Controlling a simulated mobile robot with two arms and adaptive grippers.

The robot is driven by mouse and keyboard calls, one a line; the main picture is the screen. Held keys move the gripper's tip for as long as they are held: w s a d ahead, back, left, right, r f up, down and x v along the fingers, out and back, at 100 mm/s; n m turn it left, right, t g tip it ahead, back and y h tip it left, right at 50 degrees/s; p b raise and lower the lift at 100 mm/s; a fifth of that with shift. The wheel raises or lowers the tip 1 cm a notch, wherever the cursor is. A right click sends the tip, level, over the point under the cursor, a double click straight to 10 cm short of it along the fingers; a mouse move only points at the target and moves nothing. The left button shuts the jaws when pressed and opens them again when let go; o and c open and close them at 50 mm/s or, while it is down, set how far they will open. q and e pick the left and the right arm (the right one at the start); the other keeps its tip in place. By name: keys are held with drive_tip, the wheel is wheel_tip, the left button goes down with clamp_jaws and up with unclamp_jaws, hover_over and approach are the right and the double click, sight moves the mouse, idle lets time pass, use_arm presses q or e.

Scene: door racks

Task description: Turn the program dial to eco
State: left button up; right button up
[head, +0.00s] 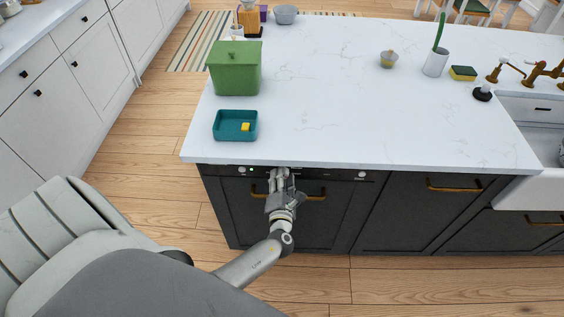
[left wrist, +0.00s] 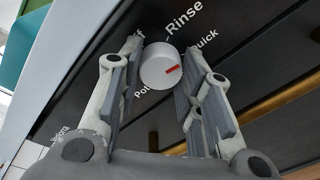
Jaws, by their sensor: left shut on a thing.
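My left gripper (head: 279,176) is at the dark control strip under the worktop's front edge. In the left wrist view the program dial (left wrist: 158,68) is a round white knob with a red mark, between the fingers of the left gripper (left wrist: 165,82), which is shut on it. The red mark points right, roughly toward the partly covered label Quick (left wrist: 206,41). The label Rinse (left wrist: 183,17) is clear above. Pots and Off are partly covered by the dial and a finger. I see no readable eco label. In the head view the gripper hides the dial. My right gripper is out of view.
The dishwasher front has a brass handle (head: 316,193) below the strip and another white knob (head: 362,174) to the right. A green bin (head: 234,70) and a teal tray (head: 221,128) stand on the white worktop (head: 320,110) above.

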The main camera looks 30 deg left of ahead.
use_arm(q)
drive_tip(key=shift+w+d+m+y+p, duration=0.1)
drive_tip(key=shift+m+y+p, duration=0.45)
drive_tip(key=shift+m, duration=1.9)
drive_tip(key=shift+w+a+m+y+p, duration=0.1)
drive_tip(key=shift+m+p, duration=0.9)
drive_tip(key=shift+m, duration=1.4)
drive_tip(key=shift+d+m+y+p, duration=0.2)
drive_tip(key=shift+m+p, duration=0.55)
drive_tip(key=shift+m, duration=1.7)
drive_tip(key=shift+a, duration=0.1)
drive_tip(key=o, duration=1.1)
drive_tip(key=shift+c, duration=0.2)
